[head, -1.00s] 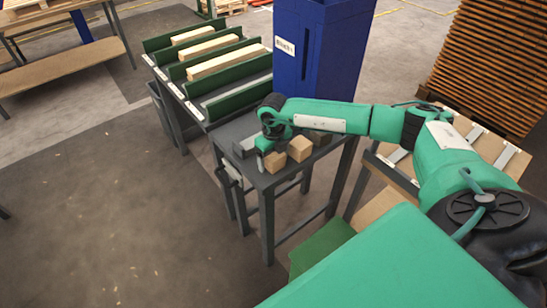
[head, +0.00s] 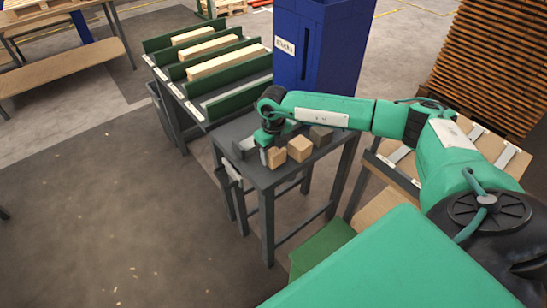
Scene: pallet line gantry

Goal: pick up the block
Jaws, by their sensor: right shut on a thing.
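A small light wooden block (head: 277,158) is at the jaws of my right gripper (head: 266,157), over the small dark table (head: 270,178). The gripper points down and is shut on this block. The fingers partly hide the block's left side. Whether a gap lies under it is too small to tell. A second wooden block (head: 300,149) sits on the table just to the right, apart from the held one. My left gripper is out of view.
A darker block (head: 320,136) lies farther right on the table, beneath my right arm. A tall blue cabinet (head: 318,50) stands behind. A green-railed rack (head: 225,85) with wooden bars stands at the back left. Open floor lies to the left.

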